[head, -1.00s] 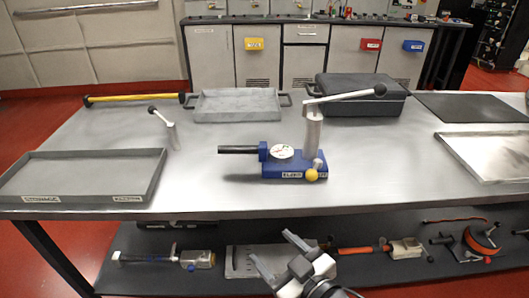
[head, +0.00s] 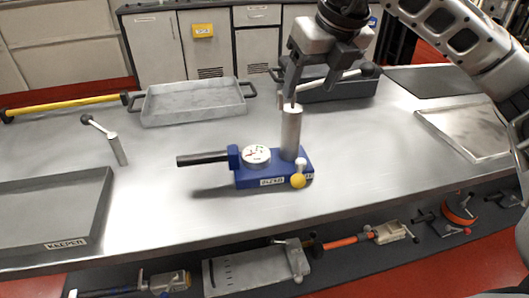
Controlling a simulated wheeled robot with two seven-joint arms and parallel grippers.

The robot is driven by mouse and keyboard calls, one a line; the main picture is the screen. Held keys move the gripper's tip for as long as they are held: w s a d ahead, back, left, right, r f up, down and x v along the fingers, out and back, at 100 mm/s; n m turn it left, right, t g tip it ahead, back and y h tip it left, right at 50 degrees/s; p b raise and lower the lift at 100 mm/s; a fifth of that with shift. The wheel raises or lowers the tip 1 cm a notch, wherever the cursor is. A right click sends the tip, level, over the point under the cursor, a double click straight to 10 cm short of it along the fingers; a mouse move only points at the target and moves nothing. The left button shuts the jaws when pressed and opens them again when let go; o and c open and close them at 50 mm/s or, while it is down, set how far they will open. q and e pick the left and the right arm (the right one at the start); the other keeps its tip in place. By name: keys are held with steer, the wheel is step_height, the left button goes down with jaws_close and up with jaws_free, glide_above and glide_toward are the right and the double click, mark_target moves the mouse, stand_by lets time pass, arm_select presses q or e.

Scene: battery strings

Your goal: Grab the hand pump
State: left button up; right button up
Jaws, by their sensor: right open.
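The hand pump stands upright on the steel table, with a blue base (head: 272,170), a round dial, a yellow knob and a black rod pointing left. Its grey cylinder (head: 291,135) rises from the base, and its lever (head: 345,77) slopes up to the right, with a dark end. My right gripper (head: 312,86) points down over the cylinder's top and the lever's near part. Its fingers are apart, overlapping the lever in the picture; I cannot tell whether they touch it. The pump rests on the table. My left gripper is out of view.
A small lever tool (head: 118,150) and a dark tray (head: 98,212) are to the left. A grey tray (head: 150,121) lies behind the pump; a dark case (head: 310,94) is partly hidden behind my gripper. Table in front of the pump is clear.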

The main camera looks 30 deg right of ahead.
mark_target(293, 123)
steer(key=shift+h, duration=0.3)
steer(key=x, duration=0.3)
steer(key=d+x, duration=0.1)
steer(key=x, duration=0.5)
steer(key=shift+w+d, duration=0.15)
steer(key=shift+d, duration=0.05)
steer(key=shift+w+x, duration=0.2)
steer(key=shift+x, duration=1.35)
steer(key=shift+w+x, duration=0.15)
steer(key=shift+x, duration=1.35)
steer(key=shift+a+r, duration=0.15)
jaws_close()
steer(key=shift+w+r, duration=0.15)
steer(key=shift+r, duration=0.15)
